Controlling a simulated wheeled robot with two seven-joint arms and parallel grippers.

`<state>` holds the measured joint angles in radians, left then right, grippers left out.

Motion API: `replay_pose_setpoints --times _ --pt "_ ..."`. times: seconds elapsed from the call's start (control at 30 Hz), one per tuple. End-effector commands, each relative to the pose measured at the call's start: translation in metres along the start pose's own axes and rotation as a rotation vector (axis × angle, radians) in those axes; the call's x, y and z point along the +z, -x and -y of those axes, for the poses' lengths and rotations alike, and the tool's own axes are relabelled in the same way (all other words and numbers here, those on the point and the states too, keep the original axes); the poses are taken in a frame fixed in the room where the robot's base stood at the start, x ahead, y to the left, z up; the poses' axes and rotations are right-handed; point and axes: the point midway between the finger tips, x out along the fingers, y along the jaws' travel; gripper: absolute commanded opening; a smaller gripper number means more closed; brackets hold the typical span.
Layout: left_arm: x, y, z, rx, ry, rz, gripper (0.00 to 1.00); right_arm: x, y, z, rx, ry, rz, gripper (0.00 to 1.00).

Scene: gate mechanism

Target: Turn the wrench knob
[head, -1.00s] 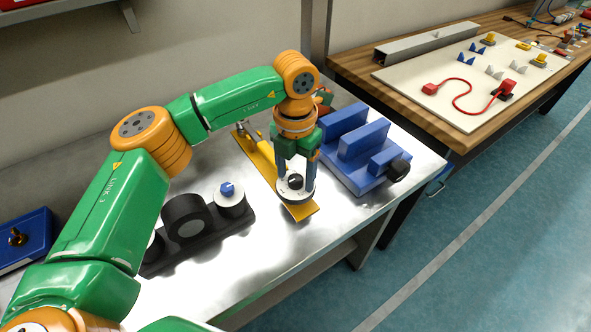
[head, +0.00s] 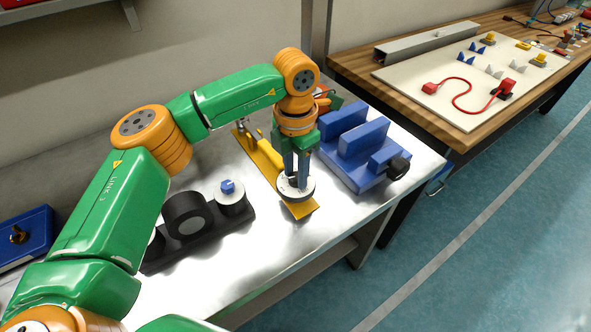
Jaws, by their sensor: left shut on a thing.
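A round white dial with a dark rim (head: 296,194) sits on the near end of a yellow plate (head: 264,160) on the metal bench. I take its small dark centre knob for the wrench knob; it is now mostly hidden by the fingers. My left gripper (head: 295,181) points down at the dial from above, its two fingers close together and shut on the knob. How far the knob is turned cannot be told. My right gripper is not in view.
A blue vise-like block (head: 352,150) stands close to the right of my left gripper. A black base with round parts (head: 187,216) and a blue-topped white disc (head: 229,191) is to the left. A blue box (head: 22,236) is at far left. The front of the metal bench is clear.

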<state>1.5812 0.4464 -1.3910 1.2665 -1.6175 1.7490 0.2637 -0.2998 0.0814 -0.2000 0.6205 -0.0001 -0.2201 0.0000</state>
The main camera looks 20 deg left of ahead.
Motion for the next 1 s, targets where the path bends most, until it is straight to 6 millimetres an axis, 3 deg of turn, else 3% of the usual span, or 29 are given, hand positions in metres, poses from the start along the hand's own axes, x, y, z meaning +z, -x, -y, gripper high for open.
replay_pose_setpoints --times 1.0 --pt "-0.0002 -0.0003 0.0003 -0.001 -0.950 -0.001 0.00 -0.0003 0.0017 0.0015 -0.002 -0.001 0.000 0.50"
